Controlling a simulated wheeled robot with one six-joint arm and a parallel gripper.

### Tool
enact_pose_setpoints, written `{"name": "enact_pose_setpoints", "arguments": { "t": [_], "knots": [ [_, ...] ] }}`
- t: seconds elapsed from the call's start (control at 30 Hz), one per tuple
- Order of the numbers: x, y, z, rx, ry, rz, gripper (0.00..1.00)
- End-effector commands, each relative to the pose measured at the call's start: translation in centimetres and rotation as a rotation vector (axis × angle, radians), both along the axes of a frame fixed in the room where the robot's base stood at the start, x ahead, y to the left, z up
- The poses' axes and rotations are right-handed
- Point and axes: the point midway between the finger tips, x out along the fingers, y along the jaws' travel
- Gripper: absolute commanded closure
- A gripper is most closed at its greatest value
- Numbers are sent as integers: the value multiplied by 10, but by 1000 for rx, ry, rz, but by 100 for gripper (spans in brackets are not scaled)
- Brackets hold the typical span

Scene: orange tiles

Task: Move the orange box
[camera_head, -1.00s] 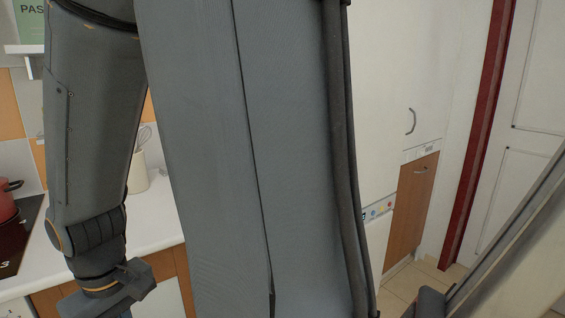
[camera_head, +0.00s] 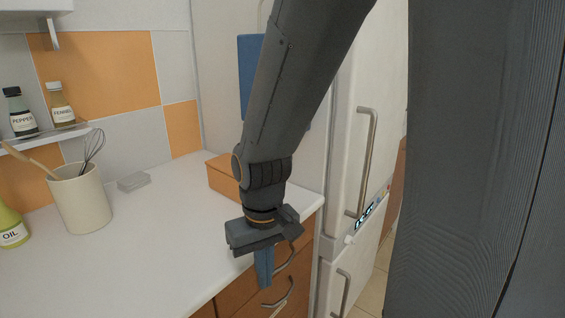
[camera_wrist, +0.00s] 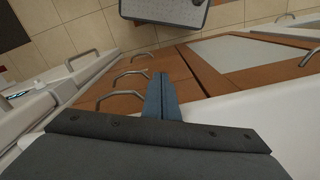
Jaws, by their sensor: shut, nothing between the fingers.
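The orange box (camera_head: 222,176) sits on the white counter near its right end, beside the fridge. My forearm and wrist hide its right part in the head view. My gripper (camera_head: 264,284) points down in front of the counter's front edge, nearer the camera than the box. It is shut and empty, its blue fingers together. In the wrist view the shut fingers (camera_wrist: 160,82) show against the drawer fronts, and the box is not visible there.
The white counter (camera_head: 150,240) has free room left of my gripper. A utensil crock (camera_head: 82,200), an oil bottle (camera_head: 10,228) and a small grey block (camera_head: 133,182) stand on it. Drawers with handles (camera_head: 277,292) lie below the edge. The fridge (camera_head: 345,160) stands at right.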

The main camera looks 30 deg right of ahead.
Motion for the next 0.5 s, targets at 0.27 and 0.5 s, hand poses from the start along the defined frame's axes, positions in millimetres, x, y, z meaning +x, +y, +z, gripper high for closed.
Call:
{"name": "enact_pose_setpoints", "arguments": {
  "t": [0.27, 0.5],
  "knots": [
    [21, -4, 49, -4, -85, 18, 100],
    [58, -16, 92, -14, -136, 58, 100]
  ]
}}
